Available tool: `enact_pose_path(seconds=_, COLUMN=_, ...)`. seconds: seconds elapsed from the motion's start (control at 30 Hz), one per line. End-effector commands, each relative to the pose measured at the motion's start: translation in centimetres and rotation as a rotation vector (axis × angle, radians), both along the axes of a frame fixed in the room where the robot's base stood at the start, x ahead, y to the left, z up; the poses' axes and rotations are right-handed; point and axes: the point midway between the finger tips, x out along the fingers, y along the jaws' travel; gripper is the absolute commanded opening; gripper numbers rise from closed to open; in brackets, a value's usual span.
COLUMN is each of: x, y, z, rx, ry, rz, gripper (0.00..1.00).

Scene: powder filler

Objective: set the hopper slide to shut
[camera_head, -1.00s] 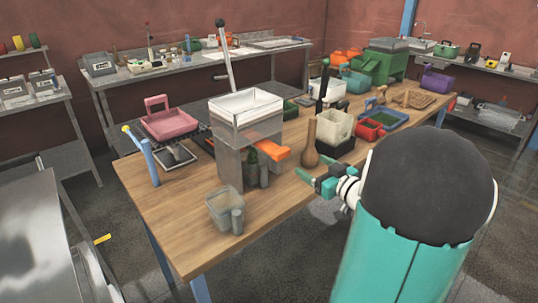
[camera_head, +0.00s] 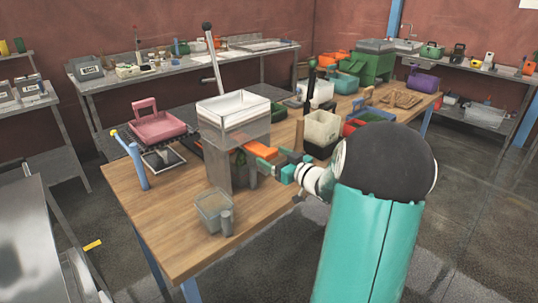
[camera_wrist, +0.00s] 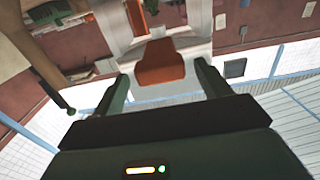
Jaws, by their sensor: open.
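The powder filler's hopper (camera_head: 234,118), a clear and white bin, stands on a grey column (camera_head: 219,168) on the wooden table. Its orange slide (camera_head: 243,146) sticks out to the right, partly hidden by my gripper (camera_head: 264,158) in the head view. In the wrist view the orange slide (camera_wrist: 160,62) shows ahead between the two fingers of my gripper (camera_wrist: 162,76). The jaws are apart, with one finger on each side of the slide. I cannot tell whether either finger touches it.
A clear cup (camera_head: 213,210) stands on the table in front of the filler. A tall black-tipped lever (camera_head: 213,60) rises behind the hopper. A pink tray (camera_head: 158,125) is left; a cream bin (camera_head: 322,128) is behind my wrist.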

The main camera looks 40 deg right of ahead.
Motion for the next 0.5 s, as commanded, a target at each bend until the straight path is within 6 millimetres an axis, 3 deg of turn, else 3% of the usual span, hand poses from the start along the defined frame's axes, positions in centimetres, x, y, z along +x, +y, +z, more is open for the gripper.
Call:
enact_pose_path(seconds=0.2, x=2.4, y=0.1, z=0.0, rx=0.000, ry=-0.001, rz=0.002, gripper=0.76)
enact_pose_path(seconds=0.5, x=2.7, y=0.1, z=0.0, rx=0.000, ry=0.000, rz=0.001, gripper=0.76)
